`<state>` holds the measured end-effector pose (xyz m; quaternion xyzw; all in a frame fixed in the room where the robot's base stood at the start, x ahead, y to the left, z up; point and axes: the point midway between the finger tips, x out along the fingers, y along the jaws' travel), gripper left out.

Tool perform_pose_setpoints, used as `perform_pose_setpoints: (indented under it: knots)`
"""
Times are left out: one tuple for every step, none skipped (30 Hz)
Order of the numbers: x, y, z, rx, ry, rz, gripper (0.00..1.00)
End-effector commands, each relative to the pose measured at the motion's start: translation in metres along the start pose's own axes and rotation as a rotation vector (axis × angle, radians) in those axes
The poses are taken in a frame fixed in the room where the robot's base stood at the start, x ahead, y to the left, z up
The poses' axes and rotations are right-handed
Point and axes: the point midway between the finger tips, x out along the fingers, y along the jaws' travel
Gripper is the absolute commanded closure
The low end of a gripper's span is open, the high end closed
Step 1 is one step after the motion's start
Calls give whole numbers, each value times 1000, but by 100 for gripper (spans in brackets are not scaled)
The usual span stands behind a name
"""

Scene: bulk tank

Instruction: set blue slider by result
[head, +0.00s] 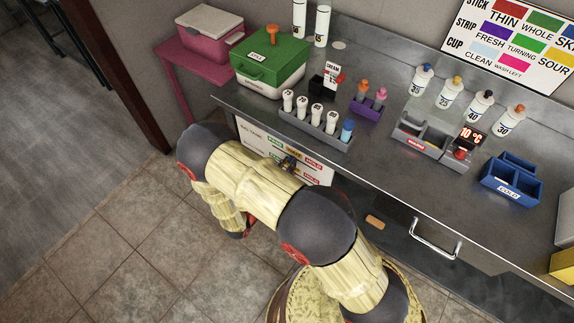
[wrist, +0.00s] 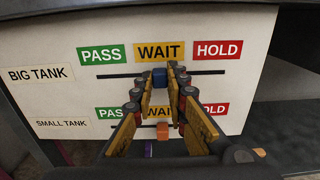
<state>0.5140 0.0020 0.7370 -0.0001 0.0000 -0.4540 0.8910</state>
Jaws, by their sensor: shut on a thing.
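The white slider board (wrist: 45,45) fills the wrist view and shows partly in the head view (head: 318,174). Its upper row, BIG TANK, has PASS, WAIT and HOLD labels above a dark slot. The blue slider (wrist: 160,77) sits in that slot under WAIT. My gripper (wrist: 160,72) is shut on the blue slider, with a fingertip on each side. The orange slider (wrist: 163,130) is on the lower SMALL TANK row under WAIT, partly between my fingers. In the head view my gripper (head: 288,163) is at the board below the counter edge.
A colour chart (head: 515,42) stands behind. A drawer handle (head: 435,240) projects from the front.

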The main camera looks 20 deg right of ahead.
Motion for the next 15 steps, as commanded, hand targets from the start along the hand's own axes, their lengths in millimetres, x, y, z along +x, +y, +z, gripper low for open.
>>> perform_pose_setpoints:
  knots:
    - [0,0,0,0,0,0,100]
    - [0,0,0,0,0,0,100]
    - [0,0,0,0,0,0,100]
    - [0,0,0,0,0,0,100]
    - [0,0,0,0,0,0,100]
    - [0,0,0,0,0,0,100]
    - [0,0,0,0,0,0,100]
    - [0,0,0,0,0,0,100]
    - [0,0,0,0,0,0,100]
    - [0,-1,0,-1,0,0,100]
    - [0,-2,0,-1,0,0,100]
    - [0,-6,0,-2,0,0,100]
    - [0,-10,1,-2,0,0,100]
    - [0,-16,1,-5,0,0,100]
    - [0,-25,2,-5,1,0,100]
